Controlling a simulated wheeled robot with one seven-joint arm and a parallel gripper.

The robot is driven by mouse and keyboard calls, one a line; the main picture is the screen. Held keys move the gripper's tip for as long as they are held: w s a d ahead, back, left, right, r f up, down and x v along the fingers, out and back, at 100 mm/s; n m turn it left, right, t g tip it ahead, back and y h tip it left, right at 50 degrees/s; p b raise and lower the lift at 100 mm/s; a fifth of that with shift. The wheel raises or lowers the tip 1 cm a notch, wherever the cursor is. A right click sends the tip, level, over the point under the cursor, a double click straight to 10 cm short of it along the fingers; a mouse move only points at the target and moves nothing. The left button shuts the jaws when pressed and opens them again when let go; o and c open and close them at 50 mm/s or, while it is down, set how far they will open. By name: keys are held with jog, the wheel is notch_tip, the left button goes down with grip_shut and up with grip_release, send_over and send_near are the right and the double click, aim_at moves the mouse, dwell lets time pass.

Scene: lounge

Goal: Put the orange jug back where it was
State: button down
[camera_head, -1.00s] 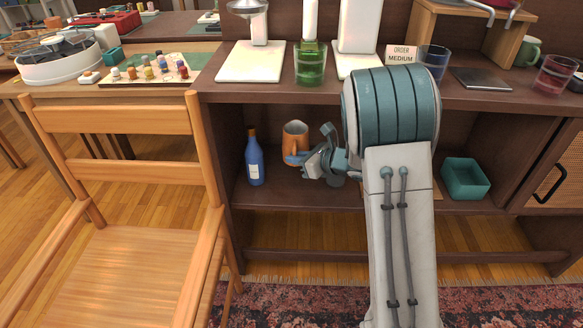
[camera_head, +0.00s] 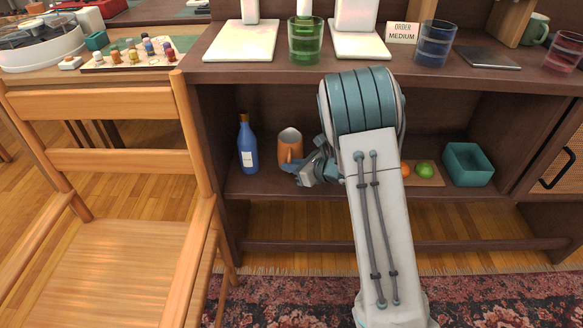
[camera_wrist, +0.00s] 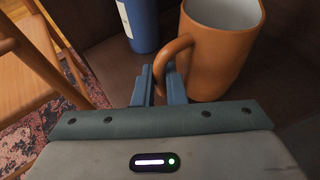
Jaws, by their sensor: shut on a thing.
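The orange jug (camera_head: 290,147) is upright in the open shelf compartment under the counter, to the right of a blue bottle. It also shows in the wrist view (camera_wrist: 225,50), with its open mouth up and its handle toward the left. My gripper (camera_head: 296,166) reaches in from the right at the jug's lower front. In the wrist view my gripper (camera_wrist: 165,80) is shut on the jug's handle. Whether the jug's base touches the shelf board (camera_head: 270,186) is hard to tell.
The blue bottle (camera_head: 247,146) stands close left of the jug. On the right are a green fruit (camera_head: 425,170), an orange fruit and a teal bowl (camera_head: 468,164). The counter (camera_head: 270,70) above holds several glasses and white stands. A wooden chair (camera_head: 110,150) is at left.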

jog(key=shift+r, duration=0.15)
jog(key=c, duration=1.9)
grip_release()
jog(key=shift+f, duration=0.25)
jog(key=o, duration=0.4)
jog(key=shift+r, duration=0.1)
